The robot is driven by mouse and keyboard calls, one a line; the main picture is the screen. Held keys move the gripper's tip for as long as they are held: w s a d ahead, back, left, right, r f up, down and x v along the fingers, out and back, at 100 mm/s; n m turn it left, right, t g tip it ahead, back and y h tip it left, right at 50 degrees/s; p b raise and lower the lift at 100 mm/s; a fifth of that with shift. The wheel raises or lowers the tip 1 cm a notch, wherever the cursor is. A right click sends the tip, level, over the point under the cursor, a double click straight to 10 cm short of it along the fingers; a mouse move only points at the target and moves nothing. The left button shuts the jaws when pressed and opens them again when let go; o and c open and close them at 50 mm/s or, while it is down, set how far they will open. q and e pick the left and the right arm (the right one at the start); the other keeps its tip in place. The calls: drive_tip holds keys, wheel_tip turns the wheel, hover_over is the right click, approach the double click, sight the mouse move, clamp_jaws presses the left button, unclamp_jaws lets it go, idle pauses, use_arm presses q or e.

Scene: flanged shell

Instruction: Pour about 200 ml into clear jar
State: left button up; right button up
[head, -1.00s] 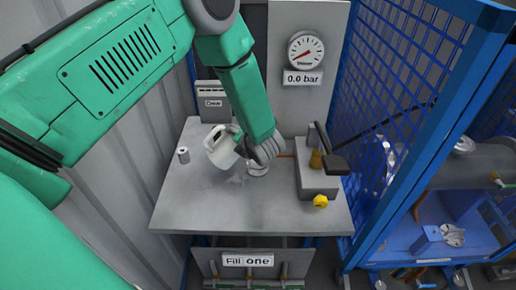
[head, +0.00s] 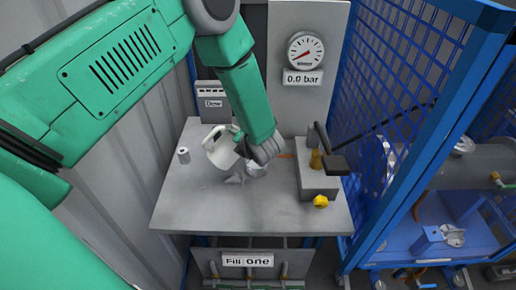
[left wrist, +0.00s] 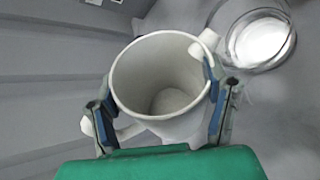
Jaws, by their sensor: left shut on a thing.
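A white jug (head: 219,150) with a handle is in my left gripper (head: 240,146), above the grey bench and tilted in the head view. In the left wrist view the jug (left wrist: 160,75) sits between the two blue-padded fingers of the gripper (left wrist: 165,102). Its inside shows a pale, grainy patch at the bottom. The clear jar (left wrist: 281,66) stands on the bench beside the jug, with a bright white disc inside; I cannot tell its level. In the head view the jar (head: 257,170) is partly hidden by my wrist. My right gripper is not in view.
A grey block with a lever (head: 318,182) and a yellow knob (head: 320,201) is at the right. A gauge (head: 305,49) hangs behind. Blue mesh fencing (head: 410,100) borders the right. The bench front (head: 235,215) is clear.

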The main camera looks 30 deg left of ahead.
sight(218, 159)
use_arm(q)
drive_tip(key=shift+r, duration=0.1)
idle(0.4)
drive_tip(key=s+f+n+t+b, duration=0.1)
drive_tip(key=b, duration=0.2)
drive_tip(key=s+a+f+n+t+h+b, duration=0.1)
drive_tip(key=f+b, duration=0.1)
drive_tip(key=b, duration=0.2)
drive_tip(key=s+a+f+n+t+b, duration=0.1)
drive_tip(key=f+b, duration=0.1)
drive_tip(key=b, duration=0.1)
drive_tip(key=shift+s+a+f+h, duration=0.1)
drive_tip(key=shift+a+f+h, duration=0.15)
drive_tip(key=shift+h, duration=0.15)
drive_tip(key=s+t+b, duration=0.1)
drive_tip(key=b, duration=0.1)
drive_tip(key=s+a+f+n+b, duration=0.1)
drive_tip(key=b, duration=0.2)
drive_tip(key=shift+a+n+t+h, duration=0.15)
drive_tip(key=shift+n+t+h, duration=0.15)
drive_tip(key=shift+t, duration=0.1)
drive_tip(key=shift+s+a+f+n+t+b, duration=0.1)
drive_tip(key=shift+s+a+n+t+b, duration=0.25)
drive_tip(key=shift+b, duration=0.8)
drive_tip(key=shift+d, duration=0.1)
